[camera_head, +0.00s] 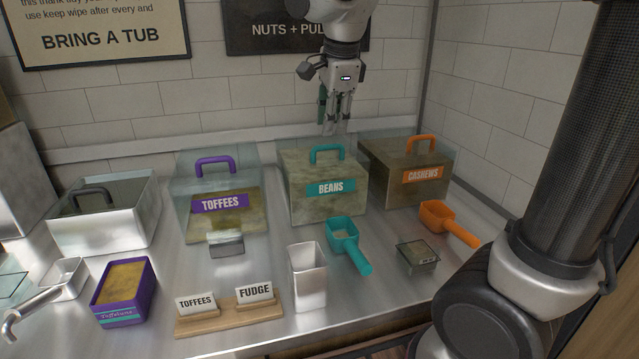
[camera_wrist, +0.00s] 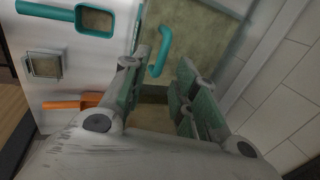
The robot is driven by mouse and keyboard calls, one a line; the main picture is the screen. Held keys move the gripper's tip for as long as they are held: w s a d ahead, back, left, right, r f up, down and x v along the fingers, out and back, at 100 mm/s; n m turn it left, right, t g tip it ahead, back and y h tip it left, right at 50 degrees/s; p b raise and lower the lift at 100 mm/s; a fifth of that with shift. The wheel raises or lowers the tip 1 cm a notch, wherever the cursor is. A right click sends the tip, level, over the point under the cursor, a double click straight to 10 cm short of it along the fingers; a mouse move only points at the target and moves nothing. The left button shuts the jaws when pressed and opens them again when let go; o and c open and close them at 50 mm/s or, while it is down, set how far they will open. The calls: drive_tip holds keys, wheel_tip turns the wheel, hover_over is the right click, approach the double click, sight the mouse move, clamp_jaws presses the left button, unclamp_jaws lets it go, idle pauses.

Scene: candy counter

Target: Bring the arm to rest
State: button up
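My gripper (camera_head: 336,116) hangs pointing down above and behind the beans bin (camera_head: 325,188), close to the wall. In the wrist view my gripper (camera_wrist: 165,82) shows its two fingers apart with nothing between them. The teal handle (camera_head: 327,152) of the beans bin lid stands just below the fingertips in the head view and also shows beyond the fingers in the wrist view (camera_wrist: 160,52). The gripper appears clear of the handle, though the exact gap cannot be told.
The toffees bin (camera_head: 217,203) and cashews bin (camera_head: 407,173) flank the beans bin. The wall is close behind.

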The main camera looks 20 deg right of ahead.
drive_tip(key=s+d+f+n, duration=0.2)
drive_tip(key=s+d+n, duration=0.5)
drive_tip(key=s+n, duration=0.2)
drive_tip(key=s+d+f+n+t, duration=0.1)
drive_tip(key=s+d+f+n, duration=0.1)
drive_tip(key=s+d+n, duration=0.5)
drive_tip(key=shift+s+d+f+n, duration=0.35)
drive_tip(key=shift+s+n, duration=0.65)
drive_tip(key=shift+s, duration=1.8)
drive_tip(key=shift+r, duration=0.1)
